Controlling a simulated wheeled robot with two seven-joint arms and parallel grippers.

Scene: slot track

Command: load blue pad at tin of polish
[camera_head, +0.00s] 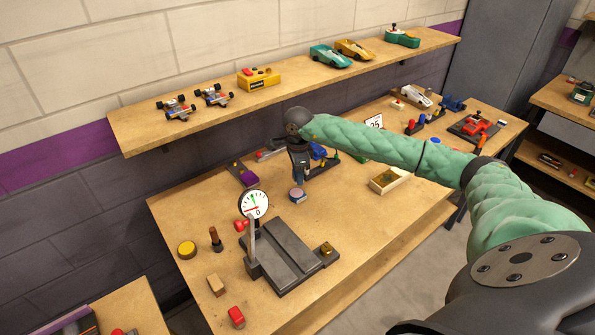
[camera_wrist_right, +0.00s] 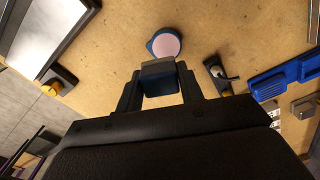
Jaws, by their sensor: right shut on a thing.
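My right gripper (camera_head: 299,172) points down over the middle of the workbench. In the right wrist view its fingers (camera_wrist_right: 160,84) are shut on the blue pad (camera_wrist_right: 158,83), a small blue block with a grey strip along one edge. The tin of polish (camera_head: 297,195) is a low round blue tin with a pale pink top. It stands on the bench just below and beside the gripper. In the wrist view the tin (camera_wrist_right: 166,43) shows just past the pad; I cannot tell whether they touch. My left gripper is not in view.
A dark track block (camera_head: 290,262) with a dial gauge (camera_head: 253,205) stands in front of the tin. A yellow disc (camera_head: 187,249) and small blocks lie at left. A purple-topped holder (camera_head: 244,174) is behind. A wooden tray (camera_head: 387,180) lies right; the shelf (camera_head: 210,120) overhangs the back.

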